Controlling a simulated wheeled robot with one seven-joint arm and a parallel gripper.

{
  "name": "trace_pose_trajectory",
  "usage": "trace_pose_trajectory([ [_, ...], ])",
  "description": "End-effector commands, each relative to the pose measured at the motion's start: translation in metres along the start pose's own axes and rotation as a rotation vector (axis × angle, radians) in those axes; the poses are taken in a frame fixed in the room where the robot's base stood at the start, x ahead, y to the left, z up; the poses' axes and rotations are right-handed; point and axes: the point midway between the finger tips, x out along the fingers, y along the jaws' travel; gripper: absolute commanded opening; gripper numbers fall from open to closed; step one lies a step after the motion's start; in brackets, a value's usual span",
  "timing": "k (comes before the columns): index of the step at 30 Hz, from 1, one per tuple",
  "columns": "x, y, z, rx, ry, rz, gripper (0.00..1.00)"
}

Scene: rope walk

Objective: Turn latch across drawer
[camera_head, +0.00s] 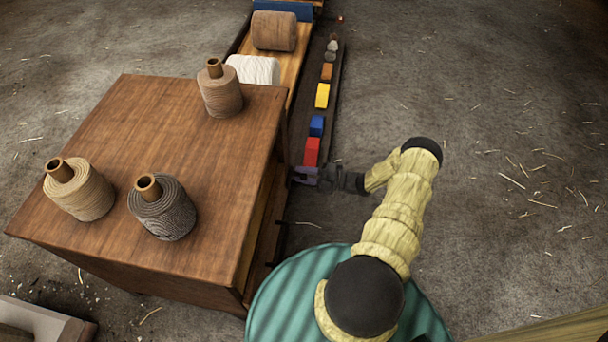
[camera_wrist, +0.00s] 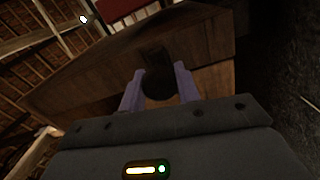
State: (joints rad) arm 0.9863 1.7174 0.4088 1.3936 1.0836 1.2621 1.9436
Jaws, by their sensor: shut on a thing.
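My gripper (camera_head: 305,176) is at the right side of a brown wooden cabinet (camera_head: 240,180), low beside its face. In the wrist view the two purple fingers of my gripper (camera_wrist: 158,92) are closed around a dark, rounded piece, which looks like the latch (camera_wrist: 158,82). Behind it is a wooden front with a paler panel (camera_wrist: 215,82), probably the drawer front. The wrist view is dim, and I cannot tell the latch's angle. In the head view the latch and drawer front are hidden by the cabinet top and my gripper.
Three twine spools, two tan (camera_head: 80,190) (camera_head: 220,90) and one dark grey (camera_head: 163,208), stand on the cabinet top. A narrow dark rail with red (camera_head: 312,150), blue (camera_head: 316,125) and yellow blocks (camera_head: 322,95) runs behind my gripper. The floor to the right is clear except for straw.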

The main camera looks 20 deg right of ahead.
Motion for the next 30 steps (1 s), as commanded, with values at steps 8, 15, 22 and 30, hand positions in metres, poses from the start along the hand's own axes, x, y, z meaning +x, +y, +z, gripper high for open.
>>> trace_pose_trajectory([
  [8, -0.001, -0.001, 0.0, 0.0, -0.002, -0.002, 0.54],
  [15, -0.002, 0.0, 0.0, -0.001, -0.002, -0.001, 0.54],
  [22, -0.026, 0.002, 0.0, -0.001, -0.005, -0.001, 0.54],
  [30, -0.08, 0.001, 0.0, -0.002, -0.005, -0.002, 0.54],
])
